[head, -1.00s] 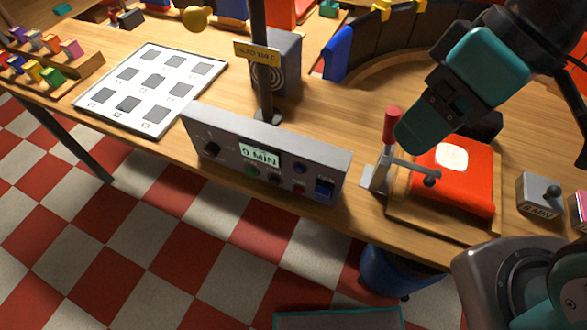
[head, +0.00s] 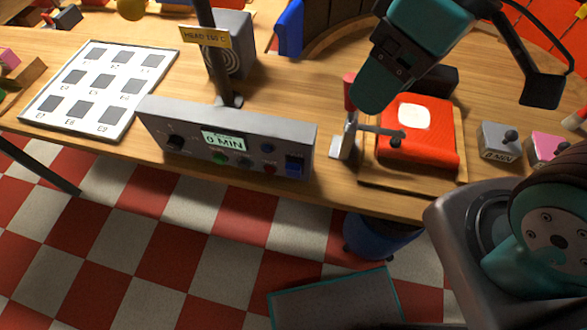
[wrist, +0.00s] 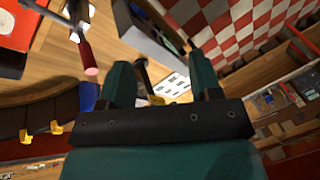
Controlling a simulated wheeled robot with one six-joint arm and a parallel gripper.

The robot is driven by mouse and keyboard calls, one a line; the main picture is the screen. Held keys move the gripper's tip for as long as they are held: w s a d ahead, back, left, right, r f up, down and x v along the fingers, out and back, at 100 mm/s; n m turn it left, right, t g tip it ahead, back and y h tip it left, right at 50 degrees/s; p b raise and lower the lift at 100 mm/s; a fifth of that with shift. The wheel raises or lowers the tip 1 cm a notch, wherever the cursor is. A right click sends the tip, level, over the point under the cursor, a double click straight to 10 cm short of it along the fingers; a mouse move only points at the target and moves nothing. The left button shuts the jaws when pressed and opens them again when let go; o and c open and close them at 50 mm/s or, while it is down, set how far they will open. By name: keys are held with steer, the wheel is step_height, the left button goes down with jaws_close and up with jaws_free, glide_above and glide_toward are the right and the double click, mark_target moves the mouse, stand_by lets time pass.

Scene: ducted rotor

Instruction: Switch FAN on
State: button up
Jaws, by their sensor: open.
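A grey control panel (head: 228,140) stands at the table's front edge. It has a "0 MIN" display (head: 223,141), knobs, small buttons and a blue rocker switch (head: 294,165) at its right end. The lettering by the switch is too small to read. My gripper (head: 372,85) is above the table, right of and higher than the panel, seen side-on beside the red-handled lever. In the wrist view my gripper (wrist: 160,80) shows two teal fingers spread apart with nothing between them. The panel's grey body (wrist: 150,38) is beyond the fingers there; its controls are not clear.
A red-handled lever (head: 349,92) stands beside a red pad on a wooden board (head: 410,180). A post with a yellow sign (head: 205,37) rises behind the panel. A white grid board (head: 145,92) lies left. Grey (head: 499,142) and pink (head: 545,150) lever boxes sit right.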

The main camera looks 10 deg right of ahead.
jaws_close()
stand_by(1.5)
